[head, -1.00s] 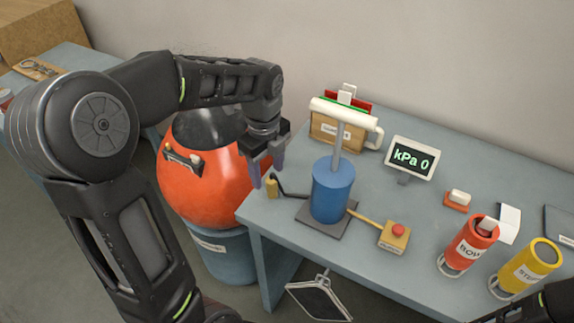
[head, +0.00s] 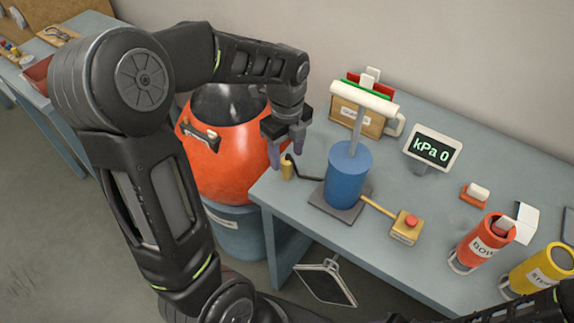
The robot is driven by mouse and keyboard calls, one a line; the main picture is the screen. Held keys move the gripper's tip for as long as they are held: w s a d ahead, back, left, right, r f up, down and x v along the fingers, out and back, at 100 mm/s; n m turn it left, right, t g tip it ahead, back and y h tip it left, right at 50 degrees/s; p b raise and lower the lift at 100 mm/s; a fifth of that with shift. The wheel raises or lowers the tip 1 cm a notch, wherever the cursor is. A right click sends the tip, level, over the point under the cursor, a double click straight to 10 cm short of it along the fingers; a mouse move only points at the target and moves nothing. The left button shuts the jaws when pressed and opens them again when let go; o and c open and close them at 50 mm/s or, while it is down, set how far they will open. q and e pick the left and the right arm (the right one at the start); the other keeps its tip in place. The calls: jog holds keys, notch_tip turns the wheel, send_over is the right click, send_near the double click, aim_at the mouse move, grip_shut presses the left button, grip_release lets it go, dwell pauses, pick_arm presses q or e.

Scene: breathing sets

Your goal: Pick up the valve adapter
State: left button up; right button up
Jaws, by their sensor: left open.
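A small yellow fitting (head: 287,168), which I take to be the valve adapter, stands upright at the left edge of the blue-grey table. The end of a thin black hose from the blue pump (head: 347,178) reaches it. My left gripper (head: 287,157) is open, pointing down right over the fitting, with one finger to each side of it in the picture. I cannot tell whether the fingers touch it. Only a dark part of my right arm shows at the lower right; its gripper is out of view.
An orange rounded vessel (head: 218,165) on a blue drum stands close left of the table (head: 290,225). Right of the pump are a yellow box with a red button (head: 406,228), a kPa display (head: 432,148), and red (head: 482,240) and yellow (head: 541,268) cylinders.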

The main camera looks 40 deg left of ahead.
aim_at(286, 167)
pick_arm(q)
jog(key=shift+s+f+p, duration=0.1)
jog(key=shift+f+p, duration=0.5)
jog(key=shift+f, duration=2.05)
grip_shut()
